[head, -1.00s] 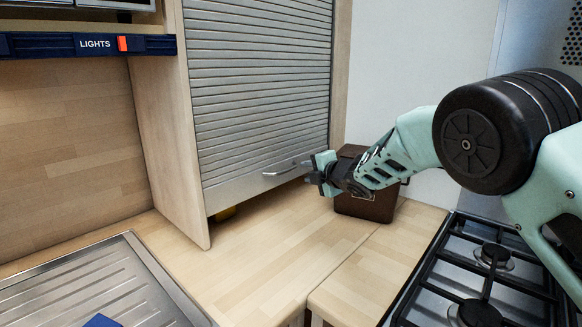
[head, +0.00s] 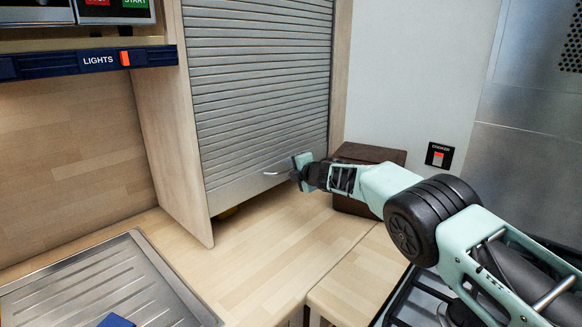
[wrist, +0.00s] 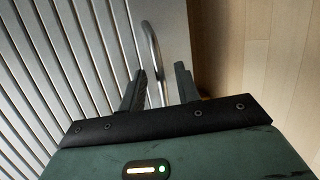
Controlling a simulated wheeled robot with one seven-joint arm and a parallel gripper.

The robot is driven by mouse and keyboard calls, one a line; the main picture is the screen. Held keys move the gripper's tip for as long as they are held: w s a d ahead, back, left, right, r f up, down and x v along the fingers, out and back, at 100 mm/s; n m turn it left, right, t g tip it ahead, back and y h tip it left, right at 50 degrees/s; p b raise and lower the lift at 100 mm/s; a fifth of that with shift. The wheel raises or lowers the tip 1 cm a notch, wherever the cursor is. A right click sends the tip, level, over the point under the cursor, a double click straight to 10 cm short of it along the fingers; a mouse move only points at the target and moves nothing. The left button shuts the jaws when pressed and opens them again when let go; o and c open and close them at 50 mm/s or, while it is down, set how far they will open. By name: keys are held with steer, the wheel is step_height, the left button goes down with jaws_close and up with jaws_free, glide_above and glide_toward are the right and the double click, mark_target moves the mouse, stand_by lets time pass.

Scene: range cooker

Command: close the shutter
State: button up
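The grey slatted shutter (head: 262,95) is drawn most of the way down its wooden cabinet, with a dark gap under its bottom edge at the left. Its bar handle (head: 277,173) sits low on the shutter's bottom panel. My gripper (head: 298,174) is at the right part of the handle. In the wrist view the handle (wrist: 152,48) passes between the two fingers of my gripper (wrist: 158,86). The fingers stand apart, with clear space beside the bar. My gripper hides the handle's right end in the head view.
A brown box (head: 368,153) stands right behind my gripper, close to my arm. The wooden worktop (head: 270,255) below is clear. A metal drainer (head: 90,285) is at left and a gas hob (head: 405,300) at lower right, partly under my arm.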

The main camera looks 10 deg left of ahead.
steer(key=shift+a+f, duration=0.1)
steer(key=shift+a, duration=0.15)
steer(key=shift+c, duration=0.2)
jaws_close()
step_height(320, 180, down, 10)
steer(key=b, duration=0.8)
steer(key=shift+o, duration=0.2)
jaws_free()
steer(key=shift+d+r, duration=0.15)
steer(key=shift+r, duration=0.1)
